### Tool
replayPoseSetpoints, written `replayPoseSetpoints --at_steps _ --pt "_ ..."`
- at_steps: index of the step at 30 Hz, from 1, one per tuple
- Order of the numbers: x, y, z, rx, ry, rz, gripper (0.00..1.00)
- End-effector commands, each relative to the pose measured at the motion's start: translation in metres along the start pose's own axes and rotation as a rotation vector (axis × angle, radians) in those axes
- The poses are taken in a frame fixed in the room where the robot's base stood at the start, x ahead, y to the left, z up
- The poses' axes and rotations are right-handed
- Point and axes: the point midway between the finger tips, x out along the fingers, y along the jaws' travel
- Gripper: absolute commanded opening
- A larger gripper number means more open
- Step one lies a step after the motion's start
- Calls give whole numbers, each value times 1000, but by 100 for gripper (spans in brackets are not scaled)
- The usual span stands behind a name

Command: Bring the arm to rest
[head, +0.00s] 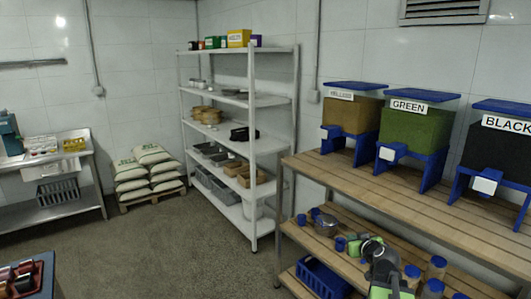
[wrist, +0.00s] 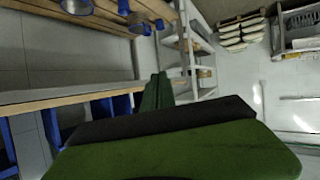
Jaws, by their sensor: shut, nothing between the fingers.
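My gripper (wrist: 158,90) shows in the wrist view as a pair of green fingers pressed together, shut and empty. A large green and dark part of my own arm fills the lower part of that view. In the head view my arm (head: 388,268), grey and green, stands at the lower right in front of the wooden rack's lower shelf. The fingers cannot be made out clearly there. My gripper touches nothing that I can see.
The wooden rack (head: 440,190) on the right bears bins labelled GREEN (head: 414,128) and BLACK (head: 495,150). Below are jars, a metal pot (head: 326,225) and a blue crate (head: 322,278). A white shelf unit (head: 262,150) and stacked sacks (head: 150,165) stand behind. The middle floor (head: 165,245) is clear.

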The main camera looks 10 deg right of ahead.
Motion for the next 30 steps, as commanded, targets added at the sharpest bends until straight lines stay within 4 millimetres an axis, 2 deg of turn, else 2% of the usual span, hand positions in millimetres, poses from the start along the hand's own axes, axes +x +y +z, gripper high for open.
replayPoseSetpoints --at_steps 1,2,3,5,6,9,12,15,17,18,21,25,30 --pt "11 -48 -2 -30 -27 -72 0" --pt "16 -74 -1 -47 -47 -111 0" --pt "20 -109 2 -70 -76 -163 0" --pt "24 -162 8 -103 -127 -241 0" --pt "23 -196 14 -126 -165 -289 0" --pt "16 -271 33 -179 -273 -393 0" --pt "-1 -333 59 -229 -401 -466 0" --pt "-27 -377 92 -272 -572 -496 0" --pt "-47 -384 118 -277 -714 -465 0" --pt "-58 -372 132 -257 -809 -413 0" --pt "-82 -342 156 -188 -988 -279 0" --pt "-104 -327 170 -93 -1122 -158 0" --pt "-106 -327 171 -51 -1134 -136 0"
